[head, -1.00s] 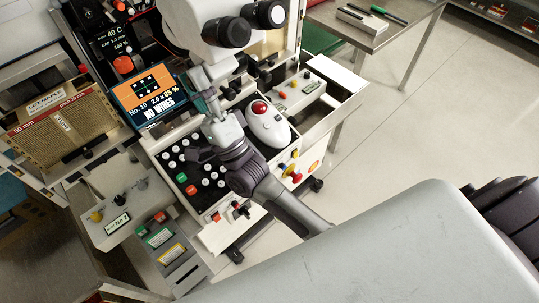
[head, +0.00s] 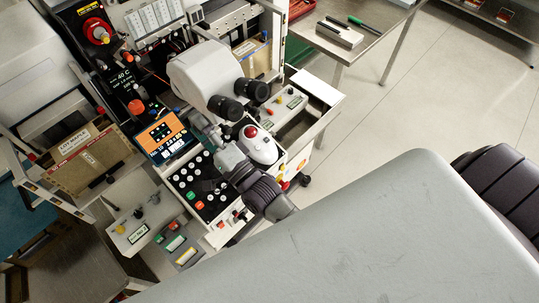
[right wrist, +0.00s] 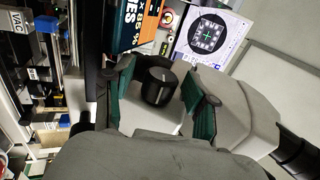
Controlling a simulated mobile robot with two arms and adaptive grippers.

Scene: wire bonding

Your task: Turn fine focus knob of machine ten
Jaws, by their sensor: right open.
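Machine ten is a bench machine with a white microscope head (head: 200,75), black eyepieces and an orange-and-black screen (head: 165,138). A black round knob with a pale index line (right wrist: 158,85) stands on a light housing in the right wrist view; no label shows whether it is the fine focus knob. My right gripper (head: 204,122) is below the eyepieces, beside the screen. In the right wrist view its green-padded fingers (right wrist: 158,92) are open, one on each side of the knob, with gaps visible. The knob is hidden in the head view. My left gripper is not in view.
A control panel with several buttons (head: 200,186) and a white trackball unit with a red ball (head: 262,146) lie under and beside my right arm. A cardboard bin (head: 88,160) stands at left. Open floor (head: 440,100) is at right.

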